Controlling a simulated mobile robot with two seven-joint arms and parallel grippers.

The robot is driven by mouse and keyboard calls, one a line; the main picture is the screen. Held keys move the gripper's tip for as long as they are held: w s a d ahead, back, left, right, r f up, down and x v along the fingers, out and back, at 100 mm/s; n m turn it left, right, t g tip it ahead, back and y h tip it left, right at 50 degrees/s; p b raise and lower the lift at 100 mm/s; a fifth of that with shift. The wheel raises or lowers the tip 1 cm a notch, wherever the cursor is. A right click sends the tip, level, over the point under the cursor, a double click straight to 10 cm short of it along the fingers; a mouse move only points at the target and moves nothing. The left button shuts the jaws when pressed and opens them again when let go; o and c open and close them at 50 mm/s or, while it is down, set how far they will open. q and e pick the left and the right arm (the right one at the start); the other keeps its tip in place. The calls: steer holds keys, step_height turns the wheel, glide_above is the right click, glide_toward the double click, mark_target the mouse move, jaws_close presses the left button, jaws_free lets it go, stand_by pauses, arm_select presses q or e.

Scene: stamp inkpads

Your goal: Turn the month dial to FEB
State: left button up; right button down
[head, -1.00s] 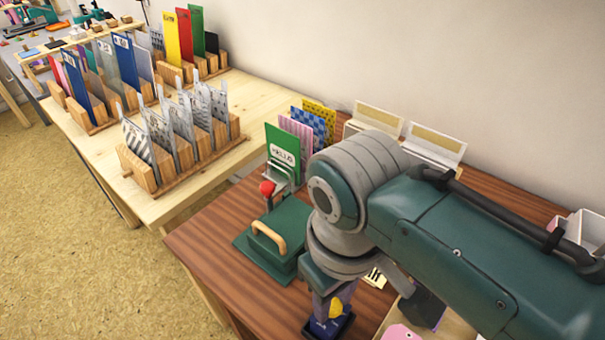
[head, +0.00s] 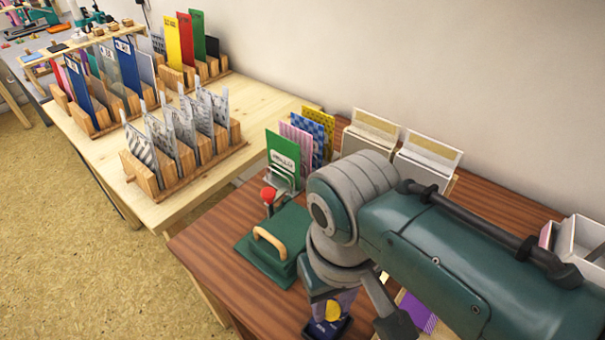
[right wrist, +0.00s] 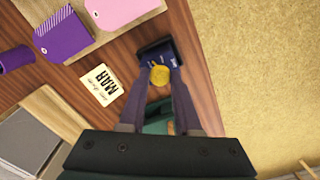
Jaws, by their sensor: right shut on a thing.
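The month dial appears as a round yellow knob (right wrist: 159,76) on a dark blue stamp (right wrist: 152,55) in the right wrist view. The knob also shows in the head view (head: 333,311), above the blue stamp (head: 322,330) at the bottom edge. My right gripper (right wrist: 160,72) is shut on the knob, with one finger on each side. I cannot read which month the dial shows. A cream card (right wrist: 101,85) printed with MAR lies on the brown table beside the stamp. My left gripper is in neither view.
A green pad with a wooden handle (head: 269,241) stands left of my right arm. Purple (right wrist: 62,37) and pink (right wrist: 120,10) tags lie near the stamp. Card racks (head: 160,165) fill the pale table. The brown table's front edge is close to the stamp.

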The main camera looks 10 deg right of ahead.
steer(key=m+p, duration=0.1)
steer(key=m, duration=0.2)
steer(key=shift+r+m, duration=0.1)
steer(key=shift+m, duration=0.2)
steer(key=m+p, duration=0.1)
steer(key=m, duration=0.3)
steer(key=shift+m, duration=0.4)
steer(key=c, duration=0.6)
jaws_free()
